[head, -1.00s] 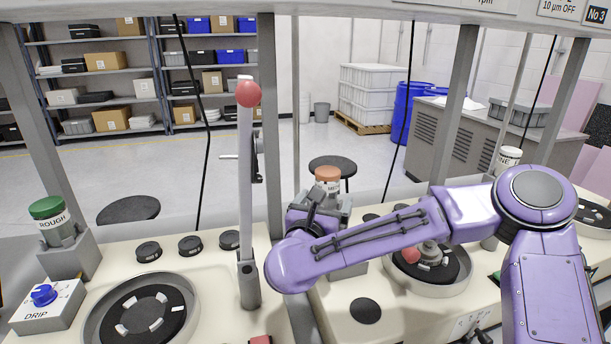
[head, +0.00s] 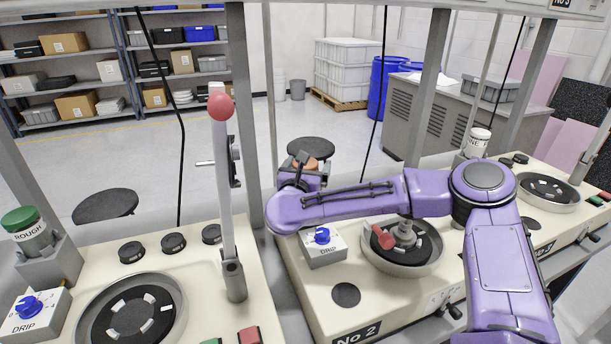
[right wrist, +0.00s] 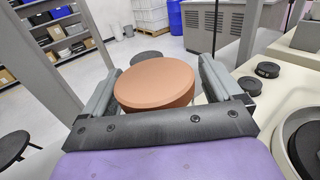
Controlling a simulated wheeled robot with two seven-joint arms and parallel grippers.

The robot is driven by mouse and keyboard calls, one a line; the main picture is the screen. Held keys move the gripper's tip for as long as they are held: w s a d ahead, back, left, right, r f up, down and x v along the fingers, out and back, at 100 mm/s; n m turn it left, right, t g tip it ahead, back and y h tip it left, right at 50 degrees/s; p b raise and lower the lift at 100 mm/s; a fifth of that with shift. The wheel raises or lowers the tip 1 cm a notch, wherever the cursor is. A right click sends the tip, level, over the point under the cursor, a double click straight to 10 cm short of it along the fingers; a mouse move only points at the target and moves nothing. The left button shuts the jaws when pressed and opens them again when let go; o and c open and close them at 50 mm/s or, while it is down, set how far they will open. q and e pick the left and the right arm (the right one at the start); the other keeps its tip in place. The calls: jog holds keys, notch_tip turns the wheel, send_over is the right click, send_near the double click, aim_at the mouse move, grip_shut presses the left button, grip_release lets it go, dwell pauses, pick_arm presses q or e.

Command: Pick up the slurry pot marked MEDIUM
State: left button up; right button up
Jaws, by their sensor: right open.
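A pot with an orange lid (head: 309,165) stands at the middle station, mostly hidden behind my right gripper; its label cannot be read now. My right gripper (head: 307,161) is open, with its fingers on either side of the lid. In the right wrist view the round orange lid (right wrist: 154,84) sits between the two grey fingers, and a gap shows beside it. Another pot with a green lid, marked ROUGH (head: 30,238), stands in a holder at the left. A white-lidded pot (head: 476,143), its label partly readable as ending in NE, stands at the right. My left gripper is not in view.
A drip box with a blue knob (head: 322,240) stands just below the gripper. A grey lever with a red ball (head: 221,108) rises to the left. Polishing plates (head: 130,312) and uprights (head: 428,85) stand around. A black stool (head: 311,148) is behind.

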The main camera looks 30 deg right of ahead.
jog(key=shift+a, duration=0.1)
jog(key=c, duration=1.2)
